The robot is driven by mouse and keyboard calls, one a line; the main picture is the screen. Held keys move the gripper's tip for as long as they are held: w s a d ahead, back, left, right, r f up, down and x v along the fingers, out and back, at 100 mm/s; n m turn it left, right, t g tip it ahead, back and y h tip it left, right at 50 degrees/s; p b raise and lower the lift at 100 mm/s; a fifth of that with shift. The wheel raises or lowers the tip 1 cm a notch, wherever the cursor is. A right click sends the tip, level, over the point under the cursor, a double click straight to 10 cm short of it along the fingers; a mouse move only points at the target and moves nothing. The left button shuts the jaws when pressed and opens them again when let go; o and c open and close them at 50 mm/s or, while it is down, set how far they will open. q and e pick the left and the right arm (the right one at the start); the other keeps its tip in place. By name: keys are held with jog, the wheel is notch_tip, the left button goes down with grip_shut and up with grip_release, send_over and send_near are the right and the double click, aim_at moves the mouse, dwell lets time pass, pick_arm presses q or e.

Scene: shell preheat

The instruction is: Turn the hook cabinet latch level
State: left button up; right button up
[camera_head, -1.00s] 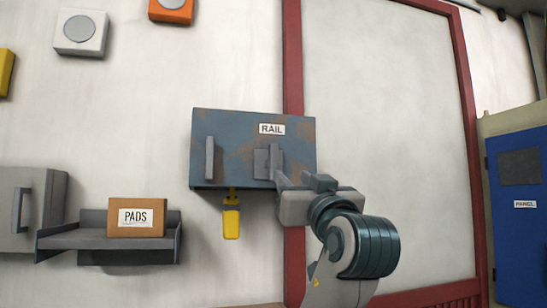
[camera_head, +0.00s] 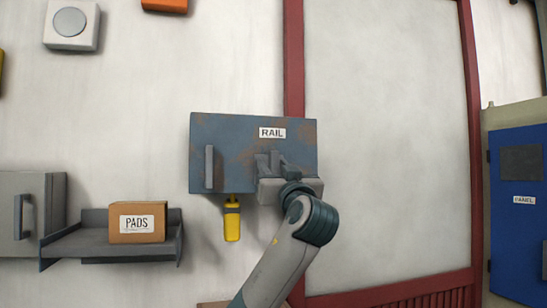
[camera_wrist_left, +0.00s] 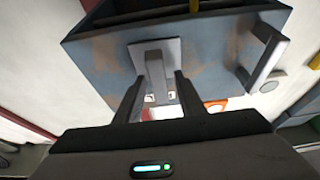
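The hook cabinet (camera_head: 232,135) is a worn blue-grey wall box labelled RAIL. Its latch (camera_wrist_left: 155,72) is a grey bar on a square plate, at the right of the cabinet front in the head view. The bar looks upright, not level. My left gripper (camera_head: 273,162) is at the latch and partly hides it in the head view. In the left wrist view, the two dark fingers (camera_wrist_left: 162,96) stand on either side of the bar, with a gap visible on the right side, so they look open around it. My right gripper is not in view.
A grey upright handle (camera_head: 209,167) is on the cabinet's left side. A yellow object (camera_head: 232,220) hangs below the cabinet. A shelf (camera_head: 75,244) with a PADS box (camera_head: 137,222) is at lower left. A blue panel door (camera_head: 519,220) is at far right.

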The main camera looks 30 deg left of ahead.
pick_arm(q)
jog(key=shift+w+a+r, duration=0.15)
jog(key=shift+w+a, duration=0.15)
grip_shut()
